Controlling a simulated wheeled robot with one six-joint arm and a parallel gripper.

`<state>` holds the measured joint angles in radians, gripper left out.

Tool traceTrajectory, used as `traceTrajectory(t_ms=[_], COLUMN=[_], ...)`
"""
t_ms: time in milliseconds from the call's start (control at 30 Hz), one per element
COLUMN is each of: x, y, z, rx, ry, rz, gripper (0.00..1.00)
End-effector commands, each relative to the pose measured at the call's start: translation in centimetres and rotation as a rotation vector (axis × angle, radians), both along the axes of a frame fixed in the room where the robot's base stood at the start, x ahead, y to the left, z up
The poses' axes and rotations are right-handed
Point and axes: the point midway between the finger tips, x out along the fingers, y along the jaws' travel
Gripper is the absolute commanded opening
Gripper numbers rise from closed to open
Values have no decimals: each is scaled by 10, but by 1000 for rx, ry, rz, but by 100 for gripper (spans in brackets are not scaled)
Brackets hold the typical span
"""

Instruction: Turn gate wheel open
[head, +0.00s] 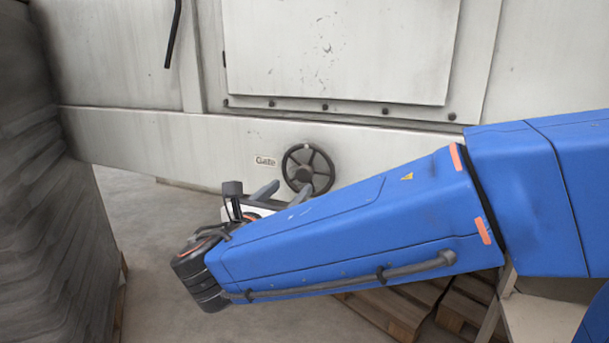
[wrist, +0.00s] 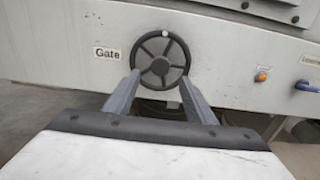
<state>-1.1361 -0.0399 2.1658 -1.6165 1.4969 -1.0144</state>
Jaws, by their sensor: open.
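The gate wheel (head: 308,169) is a dark spoked handwheel on the pale machine panel, right of a small label. In the wrist view the wheel (wrist: 160,61) stands upright beyond my fingertips, with a small white spot at the top of its rim and the label "Gate" (wrist: 107,53) to its left. My gripper (wrist: 158,80) is open, its two grey fingers pointing at the lower left and lower right of the wheel. Whether the fingertips touch the rim cannot be told. In the head view my gripper (head: 283,190) is just left of and below the wheel, partly hidden by my blue arm.
A tall grey stack (head: 45,200) stands at the left. Wooden pallets (head: 400,305) lie below my arm. Open floor shows at the lower left.

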Motion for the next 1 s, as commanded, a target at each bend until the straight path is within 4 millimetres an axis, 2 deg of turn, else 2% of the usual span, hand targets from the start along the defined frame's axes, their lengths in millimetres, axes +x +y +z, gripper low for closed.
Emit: traceTrajectory(t_ms=[600,800,1000], x=[80,93,95], y=[-30,-34,-35], z=[0,0,0], rx=[1,0,0], ry=[0,-1,0], rz=[-3,-1,0], gripper=[50,50,50])
